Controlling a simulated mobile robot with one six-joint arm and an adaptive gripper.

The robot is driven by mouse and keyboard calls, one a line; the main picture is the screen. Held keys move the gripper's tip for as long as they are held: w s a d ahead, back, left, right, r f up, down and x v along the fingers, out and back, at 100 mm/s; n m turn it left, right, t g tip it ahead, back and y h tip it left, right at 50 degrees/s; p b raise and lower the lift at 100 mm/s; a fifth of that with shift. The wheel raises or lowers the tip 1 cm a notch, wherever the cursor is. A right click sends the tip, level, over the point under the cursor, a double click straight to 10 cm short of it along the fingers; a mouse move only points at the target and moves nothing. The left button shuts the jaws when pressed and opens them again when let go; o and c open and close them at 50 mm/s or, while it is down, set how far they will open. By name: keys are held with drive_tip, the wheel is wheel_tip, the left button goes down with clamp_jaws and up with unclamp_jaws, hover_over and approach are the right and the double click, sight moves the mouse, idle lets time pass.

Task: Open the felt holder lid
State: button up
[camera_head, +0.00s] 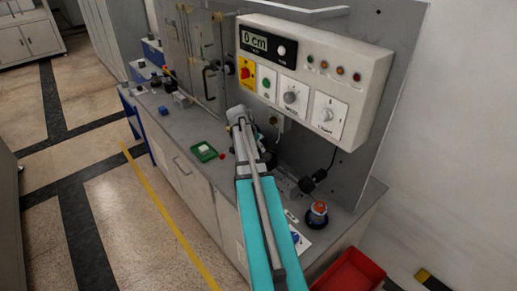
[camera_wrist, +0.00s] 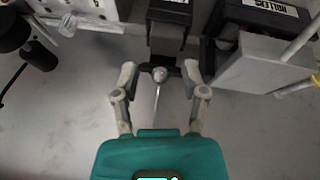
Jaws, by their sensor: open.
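My gripper (camera_wrist: 160,71) is open in the wrist view, one finger on each side of a small round metallic knob (camera_wrist: 160,75). The knob is at the near side of a dark box (camera_wrist: 168,38) with a label cut off by the top edge. This may be the felt holder and its lid, but I cannot read its name. The fingers look apart from the knob; contact is not clear. In the head view my gripper (camera_head: 240,116) is over the bench near the back panel, and my arm hides the dark box there.
A green tray (camera_head: 204,152) is on the bench (camera_head: 185,133). A control box (camera_head: 312,75) overhangs behind. A red bin (camera_head: 350,272) is at lower right.

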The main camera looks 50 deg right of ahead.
clamp_jaws()
idle(0.4)
drive_tip(key=shift+d+r+y+p, duration=0.55)
drive_tip(key=shift+r+y+p, duration=0.25)
drive_tip(key=shift+p, duration=0.4)
drive_tip(key=shift+s+d+r+y+p, duration=0.1)
drive_tip(key=shift+d+r+y+p, duration=0.25)
drive_tip(key=shift+y+p, duration=0.3)
drive_tip(key=shift+f, duration=0.15)
unclamp_jaws()
